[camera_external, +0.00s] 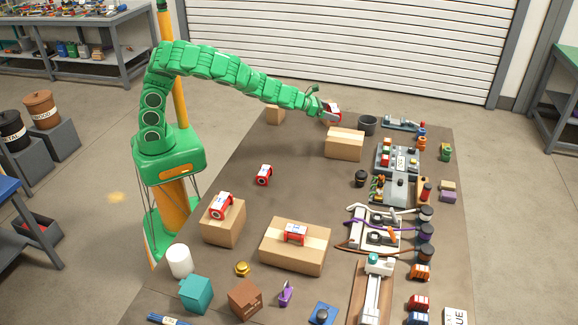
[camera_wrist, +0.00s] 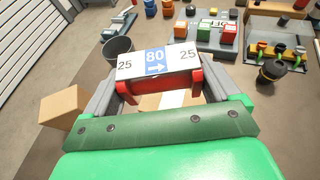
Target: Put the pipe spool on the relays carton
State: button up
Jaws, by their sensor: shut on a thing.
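My gripper (camera_external: 328,114) is at the far end of the table, its fingers shut on a red pipe spool (camera_external: 334,107). In the wrist view the spool (camera_wrist: 158,64) shows a white and blue label reading 25, 80, 25, held level between the fingertips (camera_wrist: 155,88). Cartons stand on the table: one (camera_external: 345,146) just in front of the gripper, a small one (camera_external: 275,115) behind the arm, and two nearer ones (camera_external: 222,232) (camera_external: 293,256), each with a similar red spool on top. No relays marking is readable. In the wrist view a carton (camera_wrist: 147,102) shows partly below the held spool.
Another red spool (camera_external: 264,174) lies on the open tabletop (camera_external: 310,190). A dark bucket (camera_external: 367,125) stands right of the gripper. Fixtures and parts crowd the right side, including a grey device (camera_external: 397,160). Small items and a white cylinder (camera_external: 179,261) fill the near edge.

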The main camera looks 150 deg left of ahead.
aim_at(329, 134)
jog(key=shift+f, duration=3.95)
jog(key=shift+f, duration=0.15)
jog(key=o, duration=1)
jog(key=shift+c, duration=0.2)
jog(key=v, duration=1.2)
